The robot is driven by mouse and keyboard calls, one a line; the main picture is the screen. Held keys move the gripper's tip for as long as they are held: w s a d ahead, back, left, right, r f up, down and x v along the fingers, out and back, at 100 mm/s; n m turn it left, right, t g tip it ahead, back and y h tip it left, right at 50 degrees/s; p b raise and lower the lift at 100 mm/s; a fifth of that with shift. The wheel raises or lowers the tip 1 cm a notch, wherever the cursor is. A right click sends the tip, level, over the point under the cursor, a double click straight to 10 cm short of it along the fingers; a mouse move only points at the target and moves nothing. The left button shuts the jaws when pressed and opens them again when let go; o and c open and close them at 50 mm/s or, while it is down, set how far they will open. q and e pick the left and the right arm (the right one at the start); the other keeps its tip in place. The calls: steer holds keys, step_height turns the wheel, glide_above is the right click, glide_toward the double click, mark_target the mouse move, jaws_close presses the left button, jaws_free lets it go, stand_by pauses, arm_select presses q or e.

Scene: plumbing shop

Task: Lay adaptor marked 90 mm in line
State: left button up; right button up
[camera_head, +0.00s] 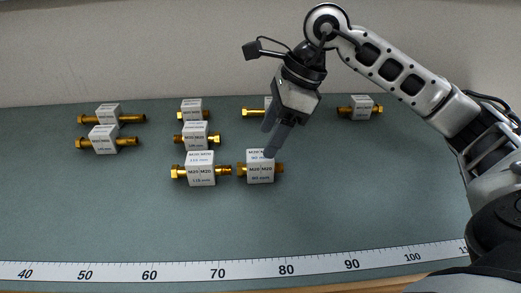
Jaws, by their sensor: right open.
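A brass adaptor with a white label block (260,174) lies on the mat at the front, right of another adaptor (200,175). Its label is small and seems to read 80 or 90 mm; I cannot tell which. The two adaptors lie end to end in one row, with their facing ends very close or touching. The left one's label seems to read 118 mm. My right gripper (272,142) is open, its fingers pointing down at the top rear of the right block. One fingertip overlaps the block in the picture; contact is unclear. My left gripper is not in view.
Other labelled brass adaptors lie behind: two at the left (103,140), two in the middle (196,136), one partly hidden behind my gripper (251,112), and one at the right (360,107). A ruler (180,272) runs along the front edge. The mat at front right is clear.

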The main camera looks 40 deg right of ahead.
steer(key=v, duration=0.4)
steer(key=shift+d+r, duration=0.1)
steer(key=shift+r, duration=0.2)
steer(key=shift+s+f, duration=0.1)
